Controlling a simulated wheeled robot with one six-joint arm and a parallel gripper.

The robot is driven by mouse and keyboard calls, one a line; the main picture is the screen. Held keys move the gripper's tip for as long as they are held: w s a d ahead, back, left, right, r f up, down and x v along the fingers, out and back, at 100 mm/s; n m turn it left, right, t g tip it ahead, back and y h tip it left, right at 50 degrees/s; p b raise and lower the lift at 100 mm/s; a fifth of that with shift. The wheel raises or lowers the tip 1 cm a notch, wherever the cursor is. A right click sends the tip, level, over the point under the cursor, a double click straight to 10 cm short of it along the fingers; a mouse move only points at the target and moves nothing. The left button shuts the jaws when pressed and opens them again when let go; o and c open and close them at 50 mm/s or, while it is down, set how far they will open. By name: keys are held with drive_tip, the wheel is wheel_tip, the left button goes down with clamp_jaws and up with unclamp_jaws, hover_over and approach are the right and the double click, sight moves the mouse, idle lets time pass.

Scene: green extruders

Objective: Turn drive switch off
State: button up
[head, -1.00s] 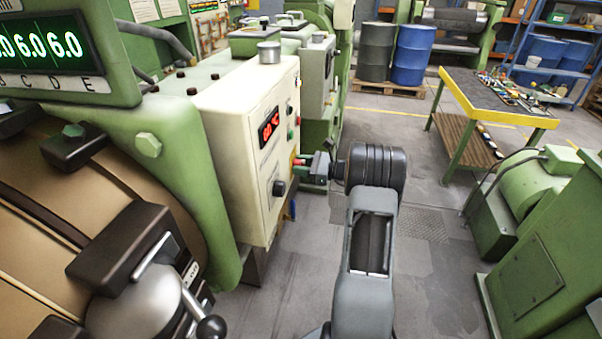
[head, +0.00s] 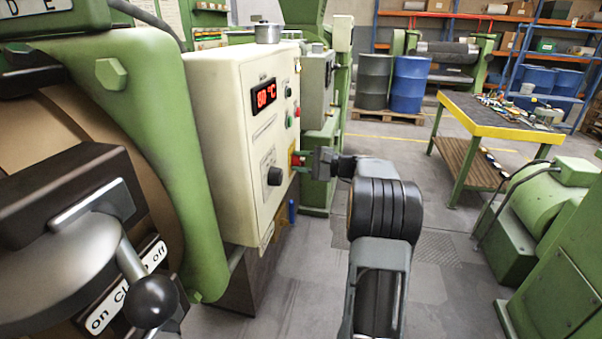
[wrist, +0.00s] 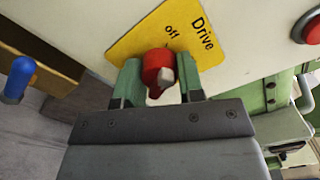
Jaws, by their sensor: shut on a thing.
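The drive switch is a red knob (wrist: 158,70) with a pale pointer, on a yellow plate (wrist: 205,30) marked "Drive" and "off". In the wrist view my gripper (wrist: 158,88) has its two green fingers on either side of the knob, shut on it. In the head view my gripper (head: 300,163) reaches the right side face of the cream cabinet (head: 215,120), at the yellow plate (head: 293,160). The pale pointer is tilted towards the lower right of the knob in the wrist view.
A blue handle (wrist: 20,78) sticks out left of the gripper, and a red button (wrist: 312,30) sits to the right. In the head view a lever with a black ball (head: 150,300) stands at the lower left.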

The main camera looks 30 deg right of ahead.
drive_tip(key=shift+f+n+b, duration=0.15)
drive_tip(key=shift+n+b, duration=0.45)
drive_tip(key=shift+b, duration=0.05)
drive_tip(key=o, duration=0.9)
drive_tip(key=v, duration=1.4)
drive_tip(key=shift+r+b, duration=0.2)
drive_tip(key=shift+b, duration=0.1)
drive_tip(key=shift+w+a, duration=0.1)
